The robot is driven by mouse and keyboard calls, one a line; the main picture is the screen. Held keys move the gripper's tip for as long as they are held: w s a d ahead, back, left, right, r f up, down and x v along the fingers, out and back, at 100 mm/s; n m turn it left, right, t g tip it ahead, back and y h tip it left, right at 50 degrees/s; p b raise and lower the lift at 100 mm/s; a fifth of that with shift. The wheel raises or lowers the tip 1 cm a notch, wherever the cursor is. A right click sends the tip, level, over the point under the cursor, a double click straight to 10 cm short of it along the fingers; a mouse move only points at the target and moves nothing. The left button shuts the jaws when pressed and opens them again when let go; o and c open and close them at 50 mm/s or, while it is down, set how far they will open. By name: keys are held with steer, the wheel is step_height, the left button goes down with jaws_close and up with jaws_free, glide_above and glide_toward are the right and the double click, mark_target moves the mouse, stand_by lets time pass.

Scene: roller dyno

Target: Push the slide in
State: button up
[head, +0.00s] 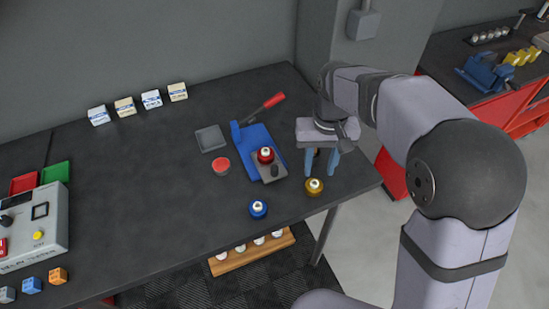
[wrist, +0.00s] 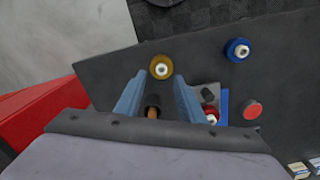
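The blue fixture (head: 252,143) has a red-handled lever (head: 268,104) at its back. A grey plate, seemingly the slide (head: 270,178), sticks out past its front end. A red round part with a white centre (head: 265,155) and a dark knob (head: 275,171) sit on the slide. In the wrist view, the slide (wrist: 203,88), knob (wrist: 208,95) and red part (wrist: 211,115) show right of my fingers, partly hidden. My gripper (head: 320,172) is open, to the right of the slide and apart from it. In the wrist view, a dark and orange-brown object shows between my gripper's fingers (wrist: 159,80); I cannot tell whether they touch it.
A yellow round part (head: 314,187) stands just in front of my gripper, and a blue one (head: 258,209) nearer the table's front edge. A red disc (head: 221,166) and a grey square pad (head: 211,138) lie left of the fixture. Small boxes (head: 151,99) line the back.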

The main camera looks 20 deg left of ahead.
step_height(320, 180, up, 2)
steer(key=r+n+p, duration=0.1)
steer(key=n, duration=0.1)
glide_above(275, 167)
steer(key=shift+s+a+f, duration=0.1)
steer(key=shift+f, duration=0.15)
steer(key=shift+f+p, duration=1.35)
steer(key=shift+f, duration=2.3)
steer(key=shift+c, duration=0.3)
jaws_close()
